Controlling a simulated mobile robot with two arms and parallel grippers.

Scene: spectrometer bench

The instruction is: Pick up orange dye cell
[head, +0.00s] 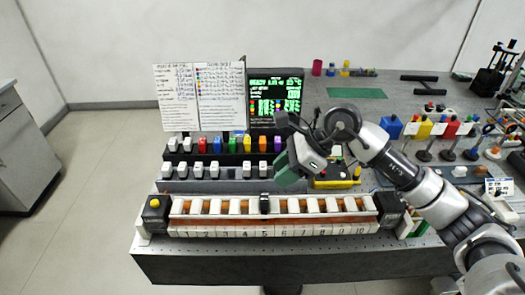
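The orange dye cell (262,144) stands upright in the back rack (210,155), between a yellow cell (247,143) and a purple cell (277,144). My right gripper (285,170) hangs just to the right of the orange cell, in front of the right end of the racks. Its wrist hides some of the bench there. The fingertips are too small and turned away to show whether they are open or shut. My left gripper is not in view.
A numbered rail (268,230) with several white blocks lies along the front edge. Two paper sheets and a dark screen (275,98) stand behind the rack. Optical mounts and coloured blocks crowd the right side. A green mat (356,93) lies at the back.

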